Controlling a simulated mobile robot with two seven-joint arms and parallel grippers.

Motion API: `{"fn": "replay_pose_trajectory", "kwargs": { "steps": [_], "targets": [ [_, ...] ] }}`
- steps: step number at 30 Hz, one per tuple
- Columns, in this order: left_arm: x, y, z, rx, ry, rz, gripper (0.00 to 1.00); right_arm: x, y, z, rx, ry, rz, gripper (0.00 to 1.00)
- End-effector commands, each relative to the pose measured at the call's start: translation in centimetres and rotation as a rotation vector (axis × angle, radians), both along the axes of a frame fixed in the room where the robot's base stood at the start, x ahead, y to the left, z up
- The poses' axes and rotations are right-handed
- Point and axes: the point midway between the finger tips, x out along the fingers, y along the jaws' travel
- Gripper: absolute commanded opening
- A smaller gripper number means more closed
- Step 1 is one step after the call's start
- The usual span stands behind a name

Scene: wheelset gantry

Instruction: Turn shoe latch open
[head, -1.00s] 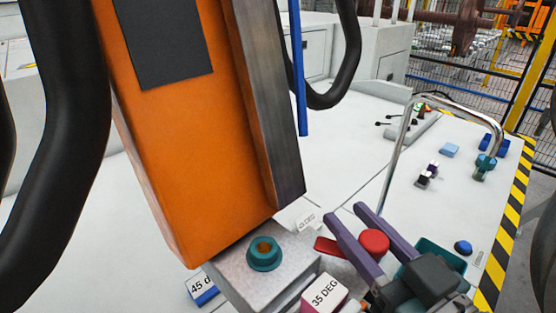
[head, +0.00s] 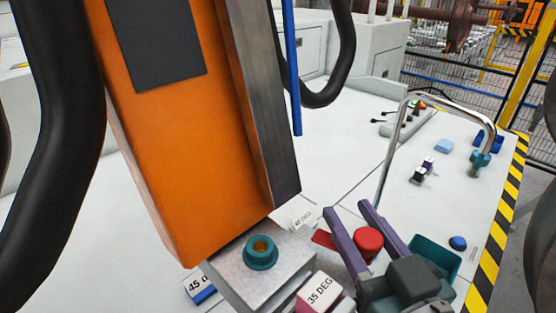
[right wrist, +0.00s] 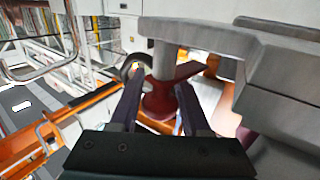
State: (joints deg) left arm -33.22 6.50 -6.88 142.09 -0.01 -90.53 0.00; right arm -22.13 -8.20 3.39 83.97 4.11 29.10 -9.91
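A red latch with a round knob (head: 368,241) and a flat red lever (head: 323,239) sits beside the metal block at the lower middle of the head view. My right gripper (head: 348,209) is there, its two purple fingers parted, one on each side of the knob. In the right wrist view the red latch (right wrist: 160,101) lies between the fingers (right wrist: 160,84), its lever pointing right under a grey post. The fingers look close to the red part; I cannot tell whether they touch it. My left gripper is not in view.
A large orange block (head: 185,150) with a steel side hangs over the left middle. A metal block with a teal bushing (head: 261,254) and a "35 DEG" block (head: 319,291) stand close left of the gripper. A chrome handle (head: 395,150) rises behind. A teal bin (head: 436,256) is at right.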

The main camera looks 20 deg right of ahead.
Motion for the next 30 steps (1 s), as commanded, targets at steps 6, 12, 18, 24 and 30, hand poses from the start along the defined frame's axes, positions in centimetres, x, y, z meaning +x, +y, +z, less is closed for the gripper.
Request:
{"fn": "replay_pose_trajectory", "kwargs": {
  "steps": [6, 12, 18, 24, 30],
  "targets": [
    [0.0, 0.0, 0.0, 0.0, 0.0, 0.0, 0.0, 0.0, 0.0, 0.0, 0.0, 0.0, 0.001, 0.54],
    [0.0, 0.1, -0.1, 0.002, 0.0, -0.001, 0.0, -0.9, 0.1, -0.2, 0.0, 0.003, 0.001, 0.54],
    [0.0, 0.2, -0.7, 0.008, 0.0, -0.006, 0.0, -4.6, 0.7, -0.3, 0.0, 0.006, 0.001, 0.54],
    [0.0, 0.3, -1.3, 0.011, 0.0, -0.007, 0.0, -8.2, 1.2, -0.2, 0.001, 0.004, 0.001, 0.54],
    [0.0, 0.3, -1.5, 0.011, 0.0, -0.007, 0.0, -9.7, 1.4, -0.1, 0.001, 0.001, 0.0, 0.54]
  ]
}}
